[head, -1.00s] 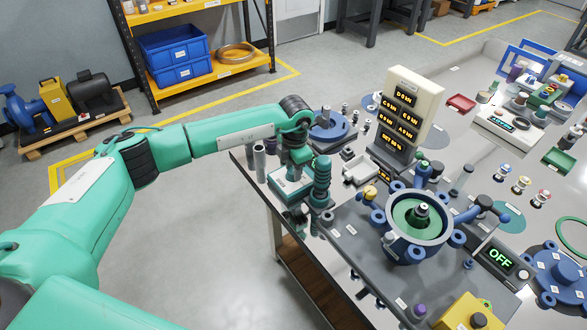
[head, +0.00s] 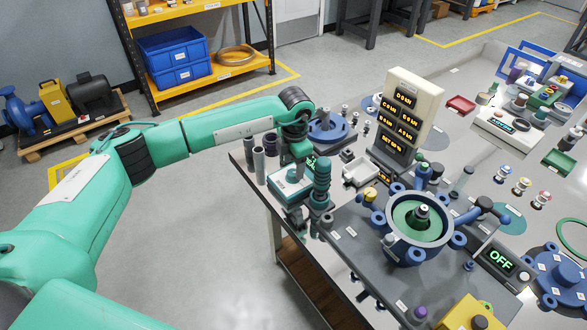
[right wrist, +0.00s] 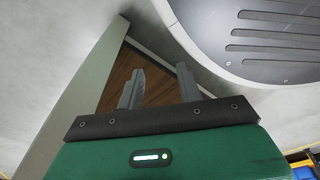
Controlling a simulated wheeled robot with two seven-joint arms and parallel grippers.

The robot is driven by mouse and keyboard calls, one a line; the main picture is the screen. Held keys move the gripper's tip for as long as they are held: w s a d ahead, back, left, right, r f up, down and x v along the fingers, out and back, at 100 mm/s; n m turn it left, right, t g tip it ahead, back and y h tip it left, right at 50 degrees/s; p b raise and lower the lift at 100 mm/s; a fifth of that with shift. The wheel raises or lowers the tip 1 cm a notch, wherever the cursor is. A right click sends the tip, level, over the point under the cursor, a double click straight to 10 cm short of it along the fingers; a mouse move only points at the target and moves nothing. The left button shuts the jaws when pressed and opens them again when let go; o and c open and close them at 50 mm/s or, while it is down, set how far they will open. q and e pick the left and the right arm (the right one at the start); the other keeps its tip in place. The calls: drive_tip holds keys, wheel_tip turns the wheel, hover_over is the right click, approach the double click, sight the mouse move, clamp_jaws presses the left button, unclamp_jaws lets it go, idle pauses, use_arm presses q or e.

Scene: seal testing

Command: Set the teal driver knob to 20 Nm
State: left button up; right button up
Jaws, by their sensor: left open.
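The teal driver (head: 321,180) stands upright near the table's left edge, with a ribbed teal body and a dark lower part. Its knob and scale are too small to read. My left gripper (head: 303,178) points down just left of the driver, over a teal and white box; it is open. Its fingers are hard to tell from the parts behind, and I cannot tell whether they touch the driver. A small green display (head: 311,161) shows beside my left wrist. My right gripper (right wrist: 160,69) is open and empty in the right wrist view, outside the head view.
A grey valve body with a green inside (head: 420,218) stands on the plate to the right. A display tower (head: 408,112) with amber text stands behind. A panel (head: 502,259) reads OFF. Grey cylinders (head: 259,162) stand at the table's left edge.

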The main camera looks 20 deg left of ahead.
sight(294, 174)
use_arm(q)
wheel_tip(294, 174, up, 11)
drive_tip(key=shift+s+d+b, duration=0.2)
drive_tip(key=shift+b, duration=0.25)
use_arm(e)
drive_tip(key=w+r, duration=0.1)
drive_tip(key=w+a+r, duration=0.1)
drive_tip(key=r, duration=0.1)
drive_tip(key=shift+w, duration=0.35)
drive_tip(key=shift+s, duration=0.1)
